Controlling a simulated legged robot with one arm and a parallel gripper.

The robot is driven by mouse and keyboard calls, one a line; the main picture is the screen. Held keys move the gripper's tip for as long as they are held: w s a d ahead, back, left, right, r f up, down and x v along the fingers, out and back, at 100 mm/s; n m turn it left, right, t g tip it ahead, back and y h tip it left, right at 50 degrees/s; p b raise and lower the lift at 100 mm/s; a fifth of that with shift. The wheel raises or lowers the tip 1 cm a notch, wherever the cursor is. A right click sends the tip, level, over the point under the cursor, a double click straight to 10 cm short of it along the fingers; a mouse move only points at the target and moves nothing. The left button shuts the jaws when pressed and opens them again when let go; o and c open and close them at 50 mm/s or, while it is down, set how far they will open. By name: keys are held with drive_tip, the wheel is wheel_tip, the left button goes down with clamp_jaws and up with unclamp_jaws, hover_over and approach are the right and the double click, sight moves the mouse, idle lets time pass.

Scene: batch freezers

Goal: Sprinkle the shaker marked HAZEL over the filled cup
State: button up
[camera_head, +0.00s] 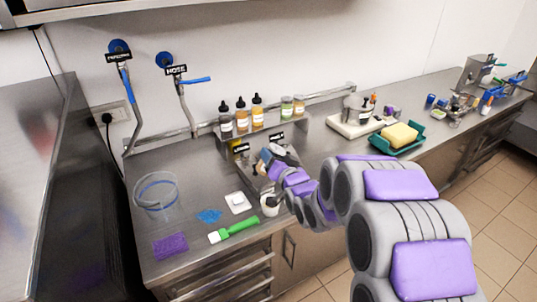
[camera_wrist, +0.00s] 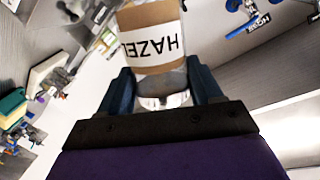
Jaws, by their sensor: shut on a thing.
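My gripper (camera_wrist: 160,72) is shut on the shaker (camera_wrist: 152,45), its two blue fingers on either side. The shaker has a brown band and a white label reading HAZEL, which appears upside down in the wrist view. In the head view, my gripper (camera_head: 265,158) is above the counter's recessed section, in front of the bottle shelf. A small white cup (camera_head: 269,208) stands near the counter's front edge, below my arm and nearer the camera than my gripper. Something dark shows at its rim; its contents are too small to make out. The shaker is apart from the cup.
A green-handled tool (camera_head: 234,230), white scale-like pad (camera_head: 237,202), blue scraps (camera_head: 209,216), purple mat (camera_head: 171,246) and clear bucket (camera_head: 157,181) lie left of the cup. Bottles (camera_head: 242,117) stand on the rear shelf (camera_head: 273,130). A yellow sponge (camera_head: 399,135) sits at right.

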drive_tip(key=shift+a+r+y, duration=0.2)
drive_tip(key=shift+a+r, duration=0.1)
drive_tip(key=shift+a, duration=0.3)
drive_tip(key=shift+a+r+y, duration=0.2)
drive_tip(key=shift+a+r, duration=0.1)
drive_tip(key=shift+a, duration=0.25)
drive_tip(key=shift+f+m, duration=0.6)
drive_tip(key=shift+m, duration=0.2)
drive_tip(key=f+m, duration=0.1)
drive_tip(key=f, duration=0.1)
drive_tip(key=f+m, duration=0.2)
drive_tip(key=f+m+y, duration=0.1)
drive_tip(key=f+m, duration=0.1)
drive_tip(key=shift+s+a, duration=0.15)
drive_tip(key=shift+a, duration=0.25)
wheel_tip(320, 180, down, 8)
drive_tip(key=m+t+b, duration=0.1)
drive_tip(key=m+b, duration=0.4)
drive_tip(key=m, duration=0.5)
drive_tip(key=shift+r+y+b, duration=0.15)
drive_tip(key=shift+y+b, duration=0.15)
drive_tip(key=shift+b, duration=0.1)
drive_tip(key=shift+d+r+b, duration=0.1)
drive_tip(key=shift+d+b, duration=0.1)
drive_tip(key=shift+b, duration=0.15)
